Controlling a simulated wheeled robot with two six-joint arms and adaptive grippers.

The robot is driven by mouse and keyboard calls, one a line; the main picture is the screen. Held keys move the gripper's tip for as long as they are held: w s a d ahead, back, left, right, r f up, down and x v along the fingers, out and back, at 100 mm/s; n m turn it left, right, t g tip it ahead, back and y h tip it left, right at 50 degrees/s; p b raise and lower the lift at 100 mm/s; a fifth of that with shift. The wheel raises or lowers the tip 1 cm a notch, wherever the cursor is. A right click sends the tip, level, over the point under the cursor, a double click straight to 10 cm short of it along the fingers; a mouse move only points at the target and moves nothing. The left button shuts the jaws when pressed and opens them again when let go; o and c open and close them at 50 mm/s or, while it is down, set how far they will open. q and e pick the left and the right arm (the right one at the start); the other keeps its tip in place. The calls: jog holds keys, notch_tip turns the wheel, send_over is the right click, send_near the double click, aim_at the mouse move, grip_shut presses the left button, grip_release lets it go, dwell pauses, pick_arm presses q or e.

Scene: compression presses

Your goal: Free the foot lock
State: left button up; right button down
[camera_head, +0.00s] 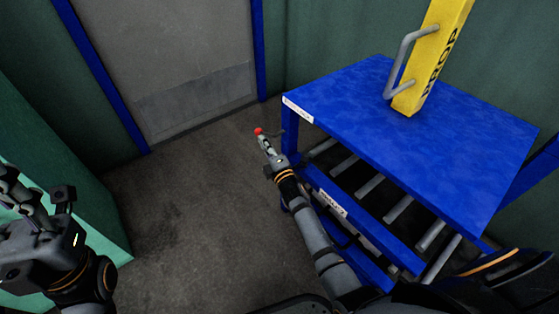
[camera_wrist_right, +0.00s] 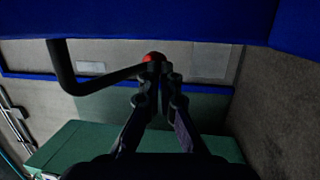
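The foot lock shows as a dark bent lever with a red knob (camera_head: 259,131) at its end, beside the near left corner of the blue press table. In the right wrist view the lever (camera_wrist_right: 90,86) comes in from the left and ends in the red knob (camera_wrist_right: 153,57) at the fingertips. My right gripper (camera_head: 264,141) reaches to the knob, its fingers (camera_wrist_right: 160,70) drawn close together around the lever's end just behind it. The exact contact is partly hidden. My left gripper (camera_head: 40,198) is empty at the lower left, fingers apart.
The blue table (camera_head: 430,150) fills the right, with a yellow post (camera_head: 432,60) and grey handle on top. Grey rollers (camera_head: 398,208) lie underneath. A green block (camera_head: 60,165) stands at left. A grey door (camera_head: 170,60) is behind, with clear floor (camera_head: 180,190) before it.

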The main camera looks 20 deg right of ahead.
jog(key=shift+w+a+r, duration=0.1)
jog(key=shift+w+r, duration=0.1)
jog(key=shift+w, duration=0.2)
dwell(0.4)
jog(key=s+d+f, duration=0.1)
jog(key=s, duration=1.1)
jog(key=shift+d+f, duration=0.25)
jog(key=shift+d, duration=0.1)
jog(key=shift+w, duration=0.1)
